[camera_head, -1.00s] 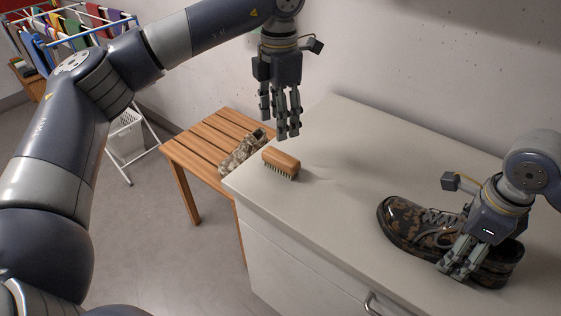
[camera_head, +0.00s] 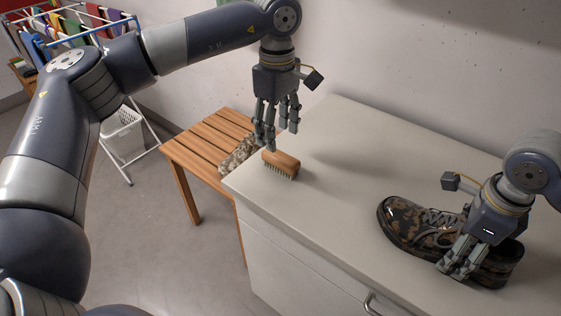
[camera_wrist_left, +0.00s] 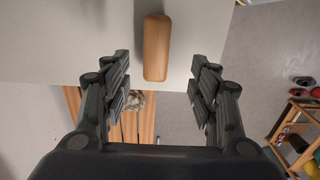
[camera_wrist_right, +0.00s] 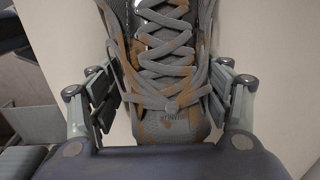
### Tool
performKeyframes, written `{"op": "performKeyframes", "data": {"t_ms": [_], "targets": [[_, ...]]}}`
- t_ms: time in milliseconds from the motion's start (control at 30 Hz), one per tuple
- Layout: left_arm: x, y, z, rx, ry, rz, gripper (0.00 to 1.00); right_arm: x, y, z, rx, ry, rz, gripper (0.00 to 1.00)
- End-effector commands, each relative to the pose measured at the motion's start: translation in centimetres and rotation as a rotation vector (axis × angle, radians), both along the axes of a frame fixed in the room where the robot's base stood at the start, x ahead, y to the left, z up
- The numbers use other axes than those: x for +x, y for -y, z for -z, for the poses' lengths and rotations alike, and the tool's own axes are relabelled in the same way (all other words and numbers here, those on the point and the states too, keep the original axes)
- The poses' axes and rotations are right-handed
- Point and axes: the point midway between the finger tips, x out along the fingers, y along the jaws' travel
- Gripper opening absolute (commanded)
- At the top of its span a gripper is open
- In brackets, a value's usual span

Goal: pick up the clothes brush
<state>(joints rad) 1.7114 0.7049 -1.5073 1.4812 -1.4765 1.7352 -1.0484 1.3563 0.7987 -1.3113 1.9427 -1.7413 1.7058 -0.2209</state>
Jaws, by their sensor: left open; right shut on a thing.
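The clothes brush (camera_head: 282,164) has a wooden back and dark bristles. It lies bristles down near the left end of the pale countertop (camera_head: 330,180). My left gripper (camera_head: 280,140) is open and empty, just above and beside the brush. In the left wrist view the brush (camera_wrist_left: 157,48) is centred ahead between the parted fingers (camera_wrist_left: 160,90). My right gripper (camera_head: 458,268) is shut on a brown-patterned shoe (camera_head: 415,226) at the right of the countertop. The shoe's laces (camera_wrist_right: 165,50) fill the right wrist view between the fingers.
A slatted wooden bench (camera_head: 195,150) stands left of the counter, with a camouflage-patterned item (camera_head: 236,157) on it. A drying rack (camera_head: 75,35) with clothes and a white basket (camera_head: 122,133) are further left. The counter between brush and shoe is clear.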

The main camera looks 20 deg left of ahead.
Motion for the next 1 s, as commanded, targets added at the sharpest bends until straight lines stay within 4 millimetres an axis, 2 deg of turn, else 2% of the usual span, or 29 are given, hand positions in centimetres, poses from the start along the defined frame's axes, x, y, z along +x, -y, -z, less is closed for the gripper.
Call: {"op": "performKeyframes", "data": {"t_ms": [100,367,700,967,1000], "targets": [[-0.1,0.0,2.2,0.0,-0.002,-0.001,0.55,-0.4,0.0,0.5,-0.004,-0.015,-0.005,0.36],[0.1,0.1,4.4,0.0,0.0,-0.003,0.55,-0.4,0.0,0.5,-0.004,-0.015,-0.004,0.36],[0.3,0.6,8.9,-0.002,-0.001,-0.004,0.55,-0.4,0.0,0.5,-0.004,-0.015,-0.004,0.36],[0.3,0.6,9.3,-0.002,0.0,-0.004,0.55,-0.4,0.0,0.5,-0.004,-0.015,-0.004,0.36],[0.3,0.6,9.3,-0.002,0.0,-0.004,0.53,-0.4,0.0,0.5,-0.004,-0.015,-0.004,0.36]]}}
